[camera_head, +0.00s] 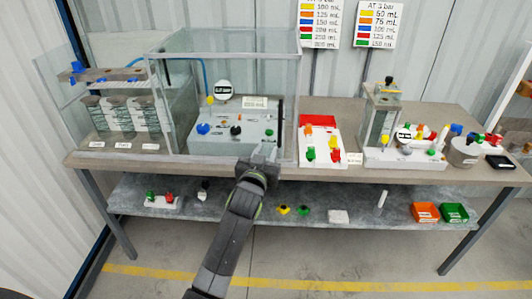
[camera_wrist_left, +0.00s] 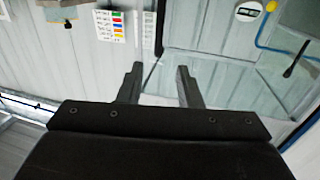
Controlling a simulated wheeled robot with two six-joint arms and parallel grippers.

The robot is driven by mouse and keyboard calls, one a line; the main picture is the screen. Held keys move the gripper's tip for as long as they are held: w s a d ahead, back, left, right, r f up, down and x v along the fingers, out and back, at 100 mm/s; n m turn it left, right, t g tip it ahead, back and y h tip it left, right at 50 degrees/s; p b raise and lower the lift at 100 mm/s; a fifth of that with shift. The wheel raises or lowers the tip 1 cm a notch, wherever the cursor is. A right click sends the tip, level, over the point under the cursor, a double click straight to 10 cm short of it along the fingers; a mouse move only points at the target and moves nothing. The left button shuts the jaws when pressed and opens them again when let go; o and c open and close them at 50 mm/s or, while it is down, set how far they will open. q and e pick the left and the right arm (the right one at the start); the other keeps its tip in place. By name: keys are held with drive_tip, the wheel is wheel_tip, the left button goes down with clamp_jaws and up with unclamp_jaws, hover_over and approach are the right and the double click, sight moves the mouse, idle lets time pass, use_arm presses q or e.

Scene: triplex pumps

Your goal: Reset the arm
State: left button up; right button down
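My left arm (camera_head: 238,215) reaches up from the bottom middle of the head view. Its gripper (camera_head: 265,153) is at the front edge of the workbench, in front of the grey control panel. In the left wrist view the two fingers of this gripper (camera_wrist_left: 160,68) stand apart with nothing between them. Behind them show a pale wall, a glass pane and an upside-down colour chart (camera_wrist_left: 117,27). My right arm and gripper are not in view.
The bench (camera_head: 350,172) carries a glass enclosure with a grey control panel (camera_head: 225,135), a white tray with coloured parts (camera_head: 320,140) and a smaller pump unit (camera_head: 405,155). The lower shelf (camera_head: 370,205) holds orange (camera_head: 425,212) and green (camera_head: 455,212) bins. Floor in front is clear.

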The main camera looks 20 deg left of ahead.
use_arm(q)
drive_tip(key=s+a+f+g+b, duration=0.1)
drive_tip(key=s+a+f+g, duration=0.15)
drive_tip(key=f, duration=1.05)
drive_tip(key=s+a+f+g, duration=0.1)
drive_tip(key=s+f+g, duration=0.25)
drive_tip(key=f, duration=0.85)
drive_tip(key=s+a+f+g, duration=0.3)
drive_tip(key=s+f, duration=0.9)
drive_tip(key=f, duration=0.3)
drive_tip(key=s+a+f+g, duration=0.1)
drive_tip(key=s+f, duration=0.5)
drive_tip(key=s, duration=0.7)
drive_tip(key=s+a+f+g+b, duration=0.1)
drive_tip(key=s+f+g, duration=0.3)
drive_tip(key=s, duration=1)
drive_tip(key=s+a+f+g, duration=0.2)
drive_tip(key=s+f, duration=0.7)
drive_tip(key=s, duration=0.4)
drive_tip(key=shift+s+a+f+g+b, duration=0.2)
drive_tip(key=shift+a+f+g+b, duration=0.15)
drive_tip(key=shift+f+g, duration=0.05)
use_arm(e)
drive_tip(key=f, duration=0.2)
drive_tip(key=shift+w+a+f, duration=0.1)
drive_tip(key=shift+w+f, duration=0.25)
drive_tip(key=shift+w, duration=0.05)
